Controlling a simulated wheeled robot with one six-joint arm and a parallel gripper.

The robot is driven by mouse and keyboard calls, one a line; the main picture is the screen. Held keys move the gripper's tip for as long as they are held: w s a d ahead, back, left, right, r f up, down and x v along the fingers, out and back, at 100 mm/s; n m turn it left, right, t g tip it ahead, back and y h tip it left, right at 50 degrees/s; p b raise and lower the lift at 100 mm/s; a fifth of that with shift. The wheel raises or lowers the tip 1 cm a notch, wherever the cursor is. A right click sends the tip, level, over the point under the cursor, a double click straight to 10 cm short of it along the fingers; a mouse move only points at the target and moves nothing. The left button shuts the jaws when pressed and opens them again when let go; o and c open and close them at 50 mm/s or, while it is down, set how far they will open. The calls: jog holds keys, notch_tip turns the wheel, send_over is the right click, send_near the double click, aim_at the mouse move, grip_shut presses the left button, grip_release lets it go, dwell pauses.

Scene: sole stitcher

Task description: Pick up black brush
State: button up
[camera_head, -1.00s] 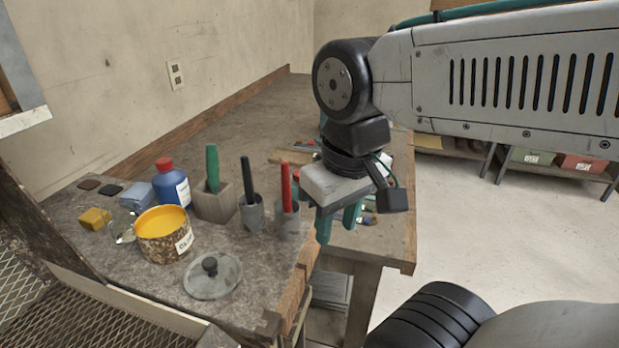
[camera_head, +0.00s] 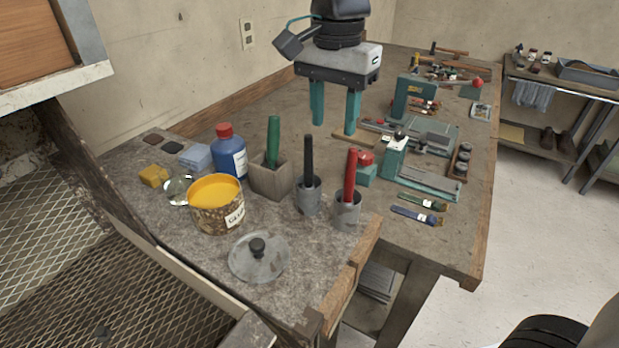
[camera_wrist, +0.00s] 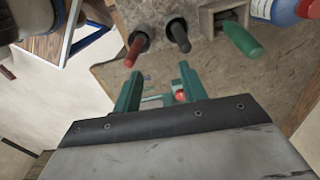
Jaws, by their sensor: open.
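The black brush (camera_head: 309,160) stands upright, handle up, in a small grey metal cup (camera_head: 307,199) on the workbench. In the wrist view the black brush (camera_wrist: 178,33) shows near the top, between the red and green handles. My gripper (camera_head: 334,128) is open and empty, with teal fingers pointing down. In the head view it appears above and slightly right of the black brush, over the bench behind it. In the wrist view the fingertips of my gripper (camera_wrist: 158,72) point up toward the red and black handles, apart from them. The brush's lower end is hidden in its cup.
A red brush (camera_head: 350,177) stands in a cup just right. A green brush (camera_head: 273,140) stands in a square holder at left. A blue bottle (camera_head: 230,158), a yellow glue can (camera_head: 215,204) and a glass lid (camera_head: 258,258) are nearby. Tools and teal machines crowd the right bench.

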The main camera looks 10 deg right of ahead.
jog(key=a, duration=0.1)
jog(key=w+a, duration=0.1)
jog(key=a+m, duration=0.1)
jog(key=shift+w+a+f, duration=0.1)
jog(key=shift+w+f, duration=0.15)
jog(key=shift+w+a+f, duration=0.1)
jog(key=shift+a+f, duration=0.1)
jog(key=shift+f, duration=0.15)
send_over(308, 185)
jog(key=f, duration=0.7)
jog(key=shift+w, duration=0.4)
jog(key=shift+c, duration=0.3)
grip_shut()
